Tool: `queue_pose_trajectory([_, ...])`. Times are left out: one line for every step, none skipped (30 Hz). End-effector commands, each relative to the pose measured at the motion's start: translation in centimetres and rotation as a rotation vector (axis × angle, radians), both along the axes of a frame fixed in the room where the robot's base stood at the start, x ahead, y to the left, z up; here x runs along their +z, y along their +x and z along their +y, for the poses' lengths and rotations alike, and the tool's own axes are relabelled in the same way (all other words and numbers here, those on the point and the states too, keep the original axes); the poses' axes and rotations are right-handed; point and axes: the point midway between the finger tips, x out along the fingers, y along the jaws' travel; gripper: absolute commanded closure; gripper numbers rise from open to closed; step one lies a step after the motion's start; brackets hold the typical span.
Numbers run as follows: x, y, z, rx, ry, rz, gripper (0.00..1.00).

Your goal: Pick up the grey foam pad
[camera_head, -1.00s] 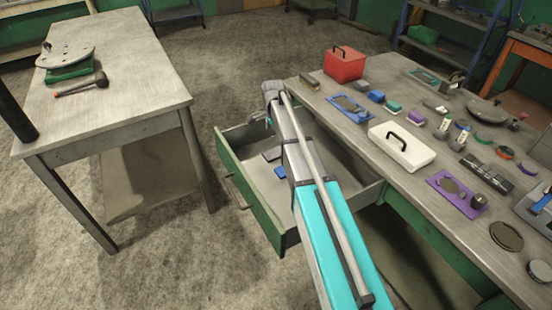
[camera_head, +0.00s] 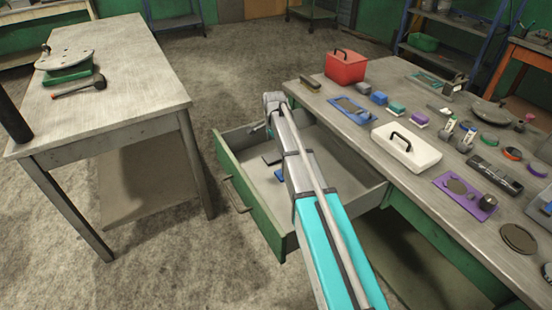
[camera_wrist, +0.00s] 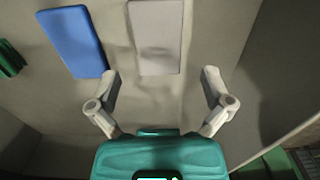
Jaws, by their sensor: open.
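The grey foam pad (camera_wrist: 156,37) lies flat on the drawer floor, upper middle of the wrist view. My gripper (camera_wrist: 161,74) is open and empty, its two fingers apart. The pad lies ahead of the fingertips, roughly in line with the gap between them, apart from both fingers. The height of the fingers above the floor is hard to tell. A blue pad (camera_wrist: 72,41) lies to the left of the grey one.
The open drawer (camera_head: 253,216) has a green front and pale walls; a wall runs close to the right finger in the wrist view. A green object (camera_wrist: 9,59) lies at the left edge. The workbench (camera_head: 455,222) beside the drawer holds a red box (camera_head: 345,67) and many small items.

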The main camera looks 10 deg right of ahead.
Motion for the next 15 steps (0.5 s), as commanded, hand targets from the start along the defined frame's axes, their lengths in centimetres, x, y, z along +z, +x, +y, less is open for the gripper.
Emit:
queue_pose_trajectory([0.0,0.0,0.0,0.000,0.000,0.000,0.00])
queue_pose_trajectory([0.0,0.0,0.0,0.000,0.000,0.000,0.00])
queue_pose_trajectory([-0.1,0.0,0.0,0.000,0.000,0.000,0.00])
queue_pose_trajectory([-0.1,0.0,0.0,0.000,0.000,0.000,0.00])
queue_pose_trajectory([-0.2,0.0,-0.1,-0.001,0.000,0.000,0.00])
queue_pose_trajectory([-0.4,0.0,-0.1,-0.001,0.000,0.000,0.00])
queue_pose_trajectory([-0.5,0.0,-0.1,-0.001,0.000,0.000,0.00])
queue_pose_trajectory([-0.6,0.0,-0.1,-0.001,0.000,0.000,0.00])
queue_pose_trajectory([-0.9,0.0,-0.1,-0.001,0.000,0.000,0.00])
queue_pose_trajectory([-1.1,-0.1,-0.1,-0.001,0.000,0.000,0.00])
queue_pose_trajectory([-1.3,-0.1,-0.2,-0.001,0.000,0.000,0.00])
queue_pose_trajectory([-1.6,-0.1,-0.2,-0.001,0.000,0.000,0.00])
queue_pose_trajectory([-1.8,-0.1,-0.2,-0.001,0.000,0.000,0.00])
queue_pose_trajectory([-2.1,-0.1,-0.3,-0.001,0.000,0.000,0.00])
queue_pose_trajectory([-2.4,-0.1,-0.3,-0.001,0.000,0.000,0.00])
